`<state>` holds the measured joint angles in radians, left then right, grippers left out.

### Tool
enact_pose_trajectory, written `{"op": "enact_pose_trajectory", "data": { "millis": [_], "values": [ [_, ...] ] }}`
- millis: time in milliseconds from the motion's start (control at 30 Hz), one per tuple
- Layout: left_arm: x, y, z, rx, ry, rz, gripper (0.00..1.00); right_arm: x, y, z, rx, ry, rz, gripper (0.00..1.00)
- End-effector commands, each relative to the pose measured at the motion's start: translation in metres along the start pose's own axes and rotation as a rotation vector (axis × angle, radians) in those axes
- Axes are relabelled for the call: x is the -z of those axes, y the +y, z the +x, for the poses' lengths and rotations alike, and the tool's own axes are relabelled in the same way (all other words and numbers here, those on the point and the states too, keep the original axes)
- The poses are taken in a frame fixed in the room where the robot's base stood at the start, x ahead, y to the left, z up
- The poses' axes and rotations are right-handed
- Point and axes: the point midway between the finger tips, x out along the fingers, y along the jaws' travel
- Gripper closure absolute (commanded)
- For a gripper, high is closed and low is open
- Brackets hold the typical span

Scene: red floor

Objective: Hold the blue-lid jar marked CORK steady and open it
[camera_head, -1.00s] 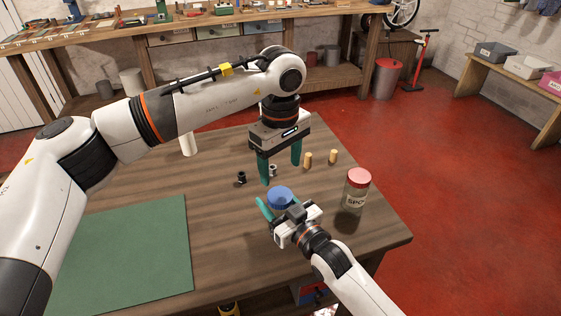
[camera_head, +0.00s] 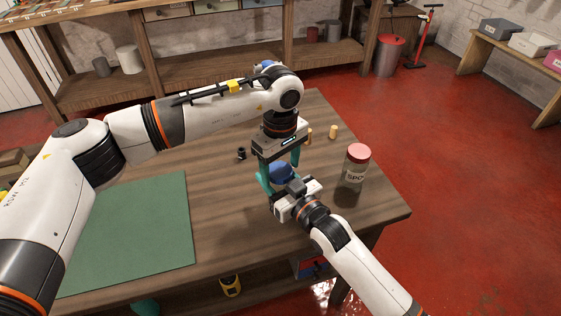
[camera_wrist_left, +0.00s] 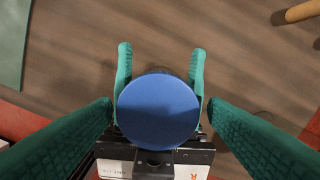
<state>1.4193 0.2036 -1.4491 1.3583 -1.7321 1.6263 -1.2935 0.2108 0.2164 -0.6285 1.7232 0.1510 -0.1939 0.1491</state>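The blue-lid jar shows mostly as its round blue lid (camera_head: 281,172), near the table's right part; its body and any CORK marking are hidden. The lid fills the middle of the left wrist view (camera_wrist_left: 158,112). My left gripper (camera_head: 280,167) points down over the jar, its teal fingers open on either side of the lid, with a gap on each side in the wrist view. My right gripper (camera_wrist_left: 160,72) comes in low from the front right. Its fingers pass on both sides of the jar below the lid and appear closed on its body.
A red-lid glass jar (camera_head: 355,166) with a label starting "SPO" stands right of my right gripper. A small tan cylinder (camera_head: 333,132) and a small dark part (camera_head: 241,153) stand behind. A green mat (camera_head: 135,233) covers the table's left side; the wood between is clear.

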Motion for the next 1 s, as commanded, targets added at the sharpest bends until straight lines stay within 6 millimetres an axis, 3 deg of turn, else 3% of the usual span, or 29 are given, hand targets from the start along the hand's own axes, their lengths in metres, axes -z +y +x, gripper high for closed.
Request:
{"op": "enact_pose_trajectory", "data": {
  "millis": [33, 267, 467, 800, 1000],
  "values": [
    [0.0, 0.0, 0.0, 0.0, 0.0, 0.0, 0.38, 0.0008, 0.0002, 0.0, 0.0, 0.002, 0.001, 1.0],
    [0.0, -0.0002, -0.0002, 0.001, 0.0, 0.0, 0.76, 0.0007, 0.0005, 0.0, -0.001, 0.001, 0.0, 1.0],
    [0.0, -0.0005, -0.0005, 0.002, 0.0, -0.038, 0.77, 0.0006, 0.001, 0.0, -0.002, 0.001, 0.0, 1.0],
    [-0.0006, -0.0009, -0.0013, 0.006, 0.0, -0.638, 0.77, 0.0004, 0.0018, 0.0, -0.003, 0.0, 0.0, 1.0],
    [-0.0009, -0.0011, -0.0016, 0.008, 0.001, -0.857, 0.77, 0.0003, 0.0022, 0.0, -0.004, 0.0, 0.0, 1.0]
  ]
}}
